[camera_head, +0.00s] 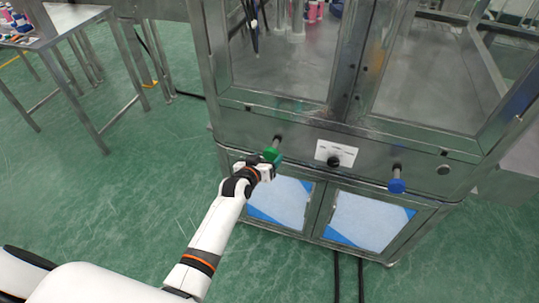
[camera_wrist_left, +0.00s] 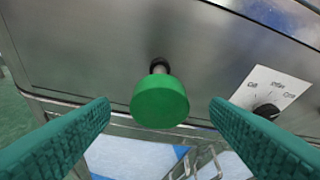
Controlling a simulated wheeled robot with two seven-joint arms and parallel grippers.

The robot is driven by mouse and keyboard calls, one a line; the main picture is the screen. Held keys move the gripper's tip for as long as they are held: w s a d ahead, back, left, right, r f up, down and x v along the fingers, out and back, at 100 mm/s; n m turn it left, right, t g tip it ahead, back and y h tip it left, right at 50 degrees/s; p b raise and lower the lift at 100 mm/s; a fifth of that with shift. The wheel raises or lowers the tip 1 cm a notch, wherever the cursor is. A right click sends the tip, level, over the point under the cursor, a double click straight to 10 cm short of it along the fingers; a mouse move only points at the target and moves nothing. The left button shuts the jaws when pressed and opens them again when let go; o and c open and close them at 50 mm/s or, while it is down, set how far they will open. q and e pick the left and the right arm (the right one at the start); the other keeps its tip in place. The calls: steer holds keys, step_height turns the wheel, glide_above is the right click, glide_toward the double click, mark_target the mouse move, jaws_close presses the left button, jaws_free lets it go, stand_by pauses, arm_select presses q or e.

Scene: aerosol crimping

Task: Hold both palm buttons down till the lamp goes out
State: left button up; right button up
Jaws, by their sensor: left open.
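The green palm button (camera_head: 271,154) sticks out on a dark stem from the front panel of the steel machine. In the left wrist view the green button (camera_wrist_left: 160,101) shows between my two textured fingers, with gaps on both sides. My left gripper (camera_head: 266,164) is open in front of it; I cannot tell whether it touches the button. The blue palm button (camera_head: 397,186) stands out from the same panel to the right, with no gripper near it. My right gripper is not in view. No lit lamp can be made out.
A black rotary knob (camera_head: 334,162) sits on a white label between the buttons. A small round grey fitting (camera_head: 443,169) is right of the blue button. Glazed doors are above the panel, cabinet doors below. A steel table (camera_head: 62,22) stands at the left. Green floor is open before the machine.

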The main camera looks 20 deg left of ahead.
mark_target(269, 156)
arm_select(q)
steer(key=shift+x, duration=1.95)
steer(key=c, duration=1.1)
steer(key=shift+o, duration=0.2)
